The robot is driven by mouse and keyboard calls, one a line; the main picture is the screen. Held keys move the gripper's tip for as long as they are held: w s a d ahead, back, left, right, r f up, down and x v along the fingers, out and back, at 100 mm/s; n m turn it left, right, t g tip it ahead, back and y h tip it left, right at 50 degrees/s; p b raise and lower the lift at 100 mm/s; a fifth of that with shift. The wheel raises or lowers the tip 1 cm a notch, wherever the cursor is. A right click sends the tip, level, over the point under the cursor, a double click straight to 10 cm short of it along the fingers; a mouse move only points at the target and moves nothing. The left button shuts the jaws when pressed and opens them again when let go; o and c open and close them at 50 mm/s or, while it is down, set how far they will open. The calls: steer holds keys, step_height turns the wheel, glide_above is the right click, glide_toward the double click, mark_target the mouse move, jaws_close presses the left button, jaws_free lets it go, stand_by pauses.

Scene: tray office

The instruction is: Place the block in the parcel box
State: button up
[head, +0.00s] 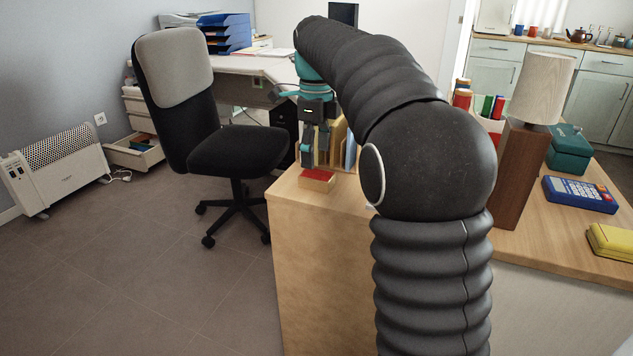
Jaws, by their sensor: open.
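A small block-like piece with a red top and light wooden sides (317,179) lies at the near left corner of the wooden counter (301,230). I cannot tell if it is a solid block. My gripper (315,158) points down just above and behind it, with its fingers apart and nothing visible between them. I cannot tell if the fingers touch the red-topped piece. No parcel box can be made out for certain. My dark arm hides the middle of the counter.
A wooden rack (337,142) stands close behind my gripper. Right of my arm are a lamp (541,88), a teal box (569,150), a blue keypad device (579,194) and a yellow item (612,241). An office chair (238,150) stands left; floor in front is clear.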

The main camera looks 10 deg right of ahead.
mark_target(317, 174)
steer(key=shift+d+f+b, duration=0.1)
steer(key=shift+f+b, duration=0.25)
steer(key=shift+f, duration=2.55)
steer(key=c, duration=1.3)
steer(key=shift+r, duration=0.1)
steer(key=shift+c, duration=0.2)
